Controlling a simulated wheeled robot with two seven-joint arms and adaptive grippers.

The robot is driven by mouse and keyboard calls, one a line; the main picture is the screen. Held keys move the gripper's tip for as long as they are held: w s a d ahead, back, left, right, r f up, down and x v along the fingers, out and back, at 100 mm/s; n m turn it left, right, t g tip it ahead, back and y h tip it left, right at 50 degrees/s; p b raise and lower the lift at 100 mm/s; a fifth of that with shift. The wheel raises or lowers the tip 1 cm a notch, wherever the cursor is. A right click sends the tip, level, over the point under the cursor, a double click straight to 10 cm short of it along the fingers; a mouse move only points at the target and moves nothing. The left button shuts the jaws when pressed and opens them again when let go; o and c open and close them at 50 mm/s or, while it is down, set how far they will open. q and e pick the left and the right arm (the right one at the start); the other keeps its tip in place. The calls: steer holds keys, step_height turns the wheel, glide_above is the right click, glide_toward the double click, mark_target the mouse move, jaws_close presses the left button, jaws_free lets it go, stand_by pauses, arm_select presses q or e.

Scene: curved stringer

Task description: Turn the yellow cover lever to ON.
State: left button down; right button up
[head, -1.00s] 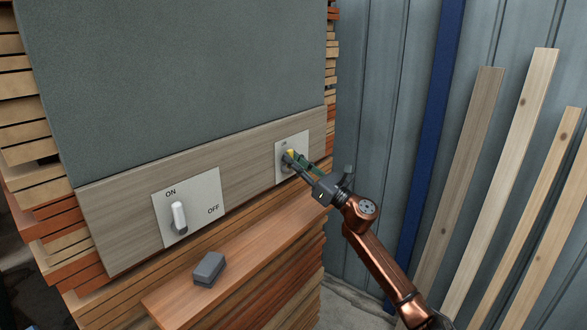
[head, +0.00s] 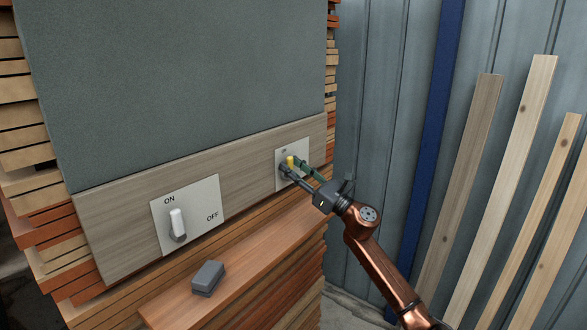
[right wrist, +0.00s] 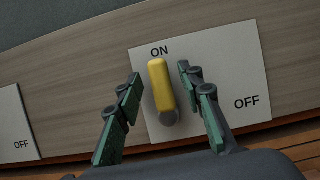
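The yellow cover lever (right wrist: 161,85) stands nearly upright on its plate (right wrist: 225,65) in the right wrist view, its upper end just below the ON label. The OFF label is to its lower right. The lever also shows small in the head view (head: 290,162). My right gripper (right wrist: 158,80) is open, with one green-padded finger on each side of the lever. A narrow gap shows on both sides in the right wrist view. In the head view the right gripper (head: 291,166) is in front of the plate and hides part of it. My left gripper is not in view.
A second plate with a white lever (head: 177,224) and ON and OFF labels is to the left on the same wooden panel (head: 125,235). A grey block (head: 208,277) lies on the wooden ledge (head: 255,265) below. Planks (head: 505,190) lean on the right wall.

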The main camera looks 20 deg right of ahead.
steer(key=v, duration=1.2)
stand_by(0.3)
